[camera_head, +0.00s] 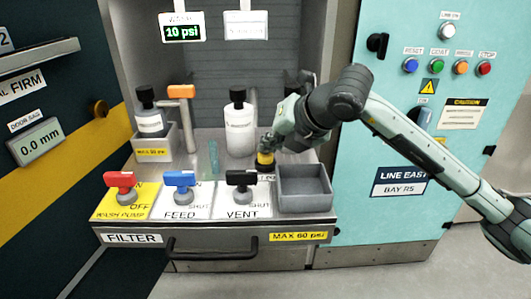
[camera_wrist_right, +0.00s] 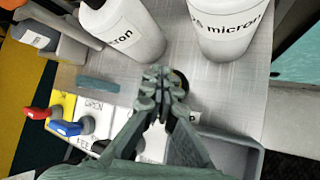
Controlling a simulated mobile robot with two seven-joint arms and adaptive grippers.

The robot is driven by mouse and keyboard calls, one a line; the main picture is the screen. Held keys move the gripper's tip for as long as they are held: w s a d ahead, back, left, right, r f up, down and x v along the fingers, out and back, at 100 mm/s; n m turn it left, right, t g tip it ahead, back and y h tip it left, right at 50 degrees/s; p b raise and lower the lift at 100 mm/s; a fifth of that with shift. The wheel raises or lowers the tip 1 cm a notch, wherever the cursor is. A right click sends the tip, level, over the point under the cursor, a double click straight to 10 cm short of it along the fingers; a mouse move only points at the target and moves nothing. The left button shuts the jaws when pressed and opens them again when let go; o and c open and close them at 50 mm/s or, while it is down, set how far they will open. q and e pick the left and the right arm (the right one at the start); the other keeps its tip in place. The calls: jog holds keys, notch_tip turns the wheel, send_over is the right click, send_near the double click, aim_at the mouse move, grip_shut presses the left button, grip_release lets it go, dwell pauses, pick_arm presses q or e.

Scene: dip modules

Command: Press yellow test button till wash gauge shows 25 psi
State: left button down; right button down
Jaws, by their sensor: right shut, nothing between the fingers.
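The wash gauge (camera_head: 182,32) hangs at the top of the bay in the head view and reads 10 psi in green digits. The yellow test button (camera_head: 264,160) stands on a dark round base on the bench, behind the black vent handle. My right gripper (camera_head: 268,146) is shut and empty, its fingertips right over the button. I cannot tell whether they touch it. In the right wrist view the shut fingers (camera_wrist_right: 163,74) cover the button, and only a dark round edge shows beside them. My left gripper is not in view.
White bottles (camera_head: 240,128) stand behind the button. A grey open bin (camera_head: 304,188) is close on its right. Red (camera_head: 122,184), blue (camera_head: 178,180) and black (camera_head: 242,180) valve handles line the bench front. A teal cabinet (camera_head: 370,150) with coloured buttons stands to the right.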

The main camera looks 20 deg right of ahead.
aim_at(268, 156)
jog(key=shift+f, duration=0.25)
jog(key=shift+r, duration=0.1)
dwell(0.3)
jog(key=shift+r+p, duration=0.45)
jog(key=shift+r, duration=0.5)
jog(key=shift+r, duration=0.15)
jog(key=shift+r+p, duration=1.55)
jog(key=shift+r, duration=0.9)
jog(key=shift+f, duration=0.1)
